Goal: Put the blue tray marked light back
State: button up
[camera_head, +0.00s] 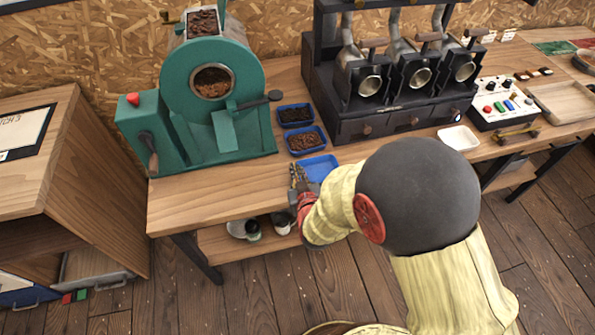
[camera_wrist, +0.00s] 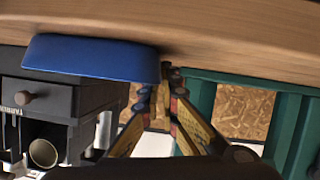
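An empty blue tray (camera_head: 319,167) lies on the wooden bench near its front edge. It also shows in the wrist view (camera_wrist: 90,57), where the bench appears at the top. I can read no mark on it. My gripper (camera_head: 298,176) is at the left end of this tray. In the wrist view my fingertips (camera_wrist: 163,84) are close to the tray's end wall. The fingers show a narrow gap, but I cannot tell whether they clasp the wall. Two more blue trays, a middle one (camera_head: 305,132) and a rear one (camera_head: 291,108), stand behind it with brown beans in them.
A green roaster (camera_head: 210,110) stands left of the trays, its handle reaching toward them. A black machine with several metal cups (camera_head: 370,125) stands to the right. A white tray (camera_head: 459,131) and a control box (camera_head: 500,111) are farther right. Cups (camera_head: 283,222) sit on the lower shelf.

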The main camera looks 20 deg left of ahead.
jog(key=o, duration=0.5)
jog(key=shift+c, duration=0.2)
jog(key=shift+r, duration=0.2)
jog(key=shift+s+d+r+p, duration=0.1)
jog(key=shift+s+r+p, duration=0.1)
jog(key=shift+s+p, duration=0.1)
jog(key=p+v, duration=0.3)
jog(key=v, duration=0.8)
jog(key=shift+d+r, duration=0.1)
